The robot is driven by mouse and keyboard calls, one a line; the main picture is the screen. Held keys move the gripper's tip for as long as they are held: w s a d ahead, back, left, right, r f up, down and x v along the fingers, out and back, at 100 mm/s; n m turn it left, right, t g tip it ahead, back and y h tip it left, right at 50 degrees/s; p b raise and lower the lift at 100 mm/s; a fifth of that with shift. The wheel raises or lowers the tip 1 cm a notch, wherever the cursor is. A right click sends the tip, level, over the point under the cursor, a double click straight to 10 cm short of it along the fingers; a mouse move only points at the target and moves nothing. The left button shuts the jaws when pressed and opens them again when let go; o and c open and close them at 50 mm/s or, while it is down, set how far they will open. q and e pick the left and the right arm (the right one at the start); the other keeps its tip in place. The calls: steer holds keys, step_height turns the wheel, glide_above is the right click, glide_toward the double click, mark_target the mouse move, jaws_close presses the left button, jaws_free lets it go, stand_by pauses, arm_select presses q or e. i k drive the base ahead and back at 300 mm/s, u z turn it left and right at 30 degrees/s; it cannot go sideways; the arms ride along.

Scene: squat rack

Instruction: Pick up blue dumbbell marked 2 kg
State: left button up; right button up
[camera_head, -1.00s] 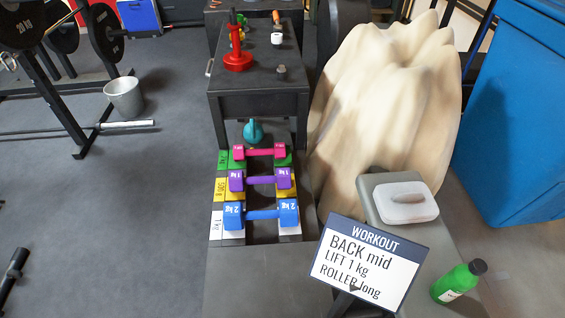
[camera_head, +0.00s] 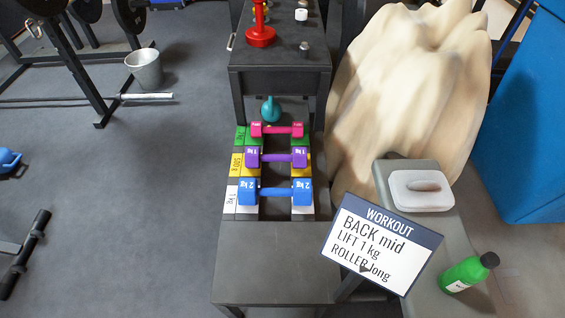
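The blue dumbbell (camera_head: 275,193) marked 2 kg lies across the near end of a low rack, on white pads labelled 1 kg. A purple dumbbell (camera_head: 276,157) lies just behind it on yellow pads. A pink dumbbell (camera_head: 277,130) lies behind that on green pads. The three dumbbells are parallel and apart. Neither of my grippers is in the head view.
A dark bench surface (camera_head: 275,262) is clear in front of the dumbbells. A workout sign (camera_head: 381,246) stands at the right, with a green bottle (camera_head: 468,273) beyond it. A teal kettlebell (camera_head: 270,109) sits behind the dumbbells, before a dark table (camera_head: 279,84). A large beige sculpted form (camera_head: 410,90) rises at the right.

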mark_target(248, 191)
steer(key=u, duration=1.6)
steer(key=i, duration=0.7)
steer(key=z, duration=2.15)
